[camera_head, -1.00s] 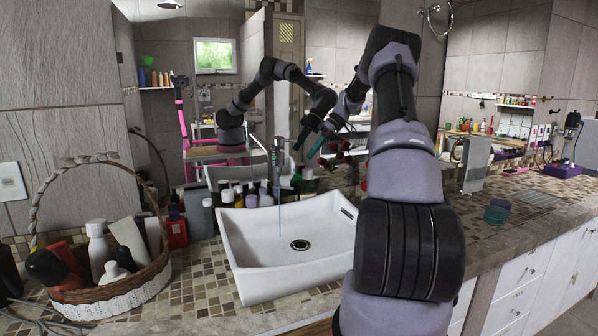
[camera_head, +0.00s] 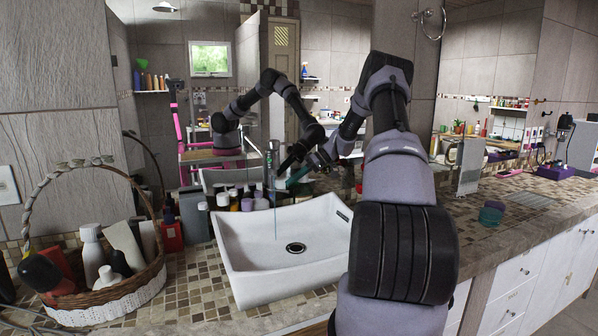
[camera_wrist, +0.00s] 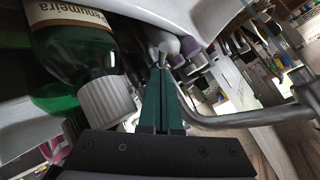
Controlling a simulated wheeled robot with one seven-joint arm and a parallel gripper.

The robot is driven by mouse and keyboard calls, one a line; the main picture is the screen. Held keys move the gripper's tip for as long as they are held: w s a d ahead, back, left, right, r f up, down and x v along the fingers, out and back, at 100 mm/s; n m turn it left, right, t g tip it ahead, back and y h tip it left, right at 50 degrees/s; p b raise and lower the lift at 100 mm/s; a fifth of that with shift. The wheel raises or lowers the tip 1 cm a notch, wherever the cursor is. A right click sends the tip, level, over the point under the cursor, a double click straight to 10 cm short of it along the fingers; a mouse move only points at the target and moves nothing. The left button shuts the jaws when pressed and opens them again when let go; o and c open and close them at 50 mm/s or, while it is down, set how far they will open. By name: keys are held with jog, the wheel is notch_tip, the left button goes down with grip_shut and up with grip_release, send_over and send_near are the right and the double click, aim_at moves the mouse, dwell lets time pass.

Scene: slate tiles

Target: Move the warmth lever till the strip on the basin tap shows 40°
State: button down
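The basin tap (camera_head: 273,160) stands at the back of the white basin (camera_head: 236,262), with a thin stream of water falling from it. Its strip and number are too small to read. My gripper (camera_head: 296,178) is beside the tap, on its right, with dark green fingers. In the wrist view the fingers (camera_wrist: 162,98) lie side by side, shut, with nothing seen between them. A bent metal rod (camera_wrist: 240,117), seemingly part of the tap, runs right of the fingers. I cannot tell whether it is the lever or whether the fingers touch it.
A green bottle with a white cap (camera_wrist: 104,98) is close left of the fingers. Several small bottles (camera_head: 247,200) stand behind the basin. A wicker basket (camera_head: 95,300) of bottles is at left. The mirror behind reflects my arm. The counter right of my arm has free room.

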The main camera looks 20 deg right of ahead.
aim_at(282, 191)
jog(key=shift+s+a+f, duration=0.2)
jog(key=shift+a+f, duration=0.15)
jog(key=shift+f, duration=0.15)
jog(key=shift+s+a+f, duration=0.35)
jog(key=shift+s+a, duration=0.25)
jog(key=shift+s, duration=0.25)
jog(key=shift+w, duration=0.15)
